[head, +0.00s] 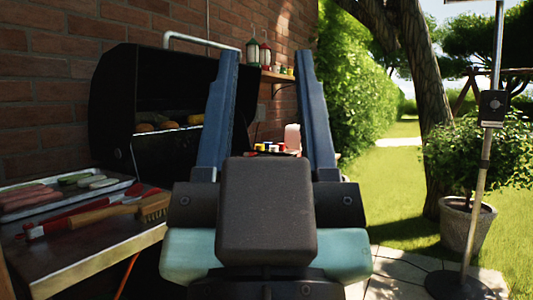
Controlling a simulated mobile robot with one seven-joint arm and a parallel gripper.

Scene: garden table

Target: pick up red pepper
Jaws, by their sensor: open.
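My gripper (265,58) fills the middle of the head view. Its two long blue fingers point away from me and stand wide apart, with nothing between them that they touch. I cannot make out a red pepper for certain. Small items with red, yellow and blue tops (272,147) show between the fingers, well beyond them, too small to tell apart. My gripper's body hides what lies below and behind them.
An open black grill (115,105) with food stands left against the brick wall. A side table (90,255) holds a food tray (118,186), a brush (105,213) and red-handled tools. A wall shelf (274,77) holds lanterns. A pole and potted plant (466,228) stand right.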

